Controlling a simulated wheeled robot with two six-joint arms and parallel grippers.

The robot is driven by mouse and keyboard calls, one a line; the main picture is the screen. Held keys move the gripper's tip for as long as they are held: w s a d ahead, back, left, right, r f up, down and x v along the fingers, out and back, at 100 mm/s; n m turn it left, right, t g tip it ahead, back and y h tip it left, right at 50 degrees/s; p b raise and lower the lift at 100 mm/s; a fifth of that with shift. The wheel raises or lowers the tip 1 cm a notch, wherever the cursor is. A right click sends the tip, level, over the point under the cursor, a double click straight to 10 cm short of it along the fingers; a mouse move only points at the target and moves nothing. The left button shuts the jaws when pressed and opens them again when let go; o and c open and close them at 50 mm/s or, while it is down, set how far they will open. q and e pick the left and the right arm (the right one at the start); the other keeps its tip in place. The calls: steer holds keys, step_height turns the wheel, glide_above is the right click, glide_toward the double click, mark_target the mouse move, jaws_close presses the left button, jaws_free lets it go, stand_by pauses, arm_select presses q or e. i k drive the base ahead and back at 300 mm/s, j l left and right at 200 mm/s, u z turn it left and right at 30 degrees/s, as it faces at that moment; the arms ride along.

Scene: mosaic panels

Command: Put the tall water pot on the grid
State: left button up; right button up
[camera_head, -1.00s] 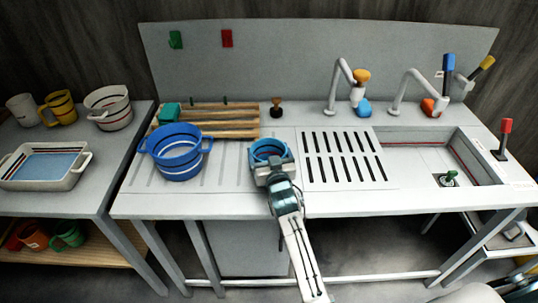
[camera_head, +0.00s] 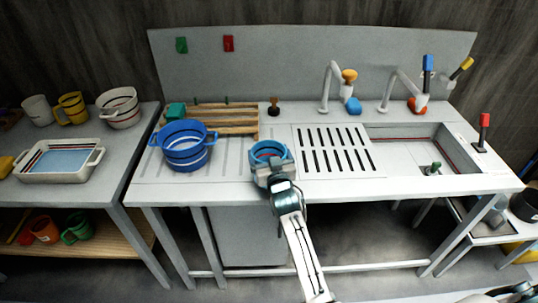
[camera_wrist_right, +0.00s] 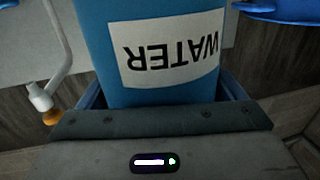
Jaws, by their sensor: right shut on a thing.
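The tall water pot (camera_head: 268,150) is blue, and it stands at the front of the worktop, just left of the grid. In the right wrist view its blue wall with a white WATER label (camera_wrist_right: 172,48) fills the middle. My right gripper (camera_head: 270,166) is shut on the pot, its fingers at the pot's sides. The grid (camera_head: 335,149) is a flat slotted panel with dark slots in the worktop, and it is bare. The pot's lower part is hidden behind my gripper. My left gripper does not show.
A wide blue pot (camera_head: 186,148) with two handles stands to the left on the ribbed drainboard. Behind it is a wooden rack (camera_head: 235,117) with a green block. Two white taps stand behind the grid and sink (camera_head: 412,140). A side table (camera_head: 110,150) at left holds cups and a tray.

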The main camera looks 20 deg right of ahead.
mark_target(335, 146)
steer(key=i+z, duration=0.15)
steer(key=z, duration=0.35)
steer(key=i+l, duration=0.2)
steer(key=i, duration=0.15)
steer(key=i+l, duration=0.15)
steer(key=i, duration=0.2)
steer(key=z, duration=0.05)
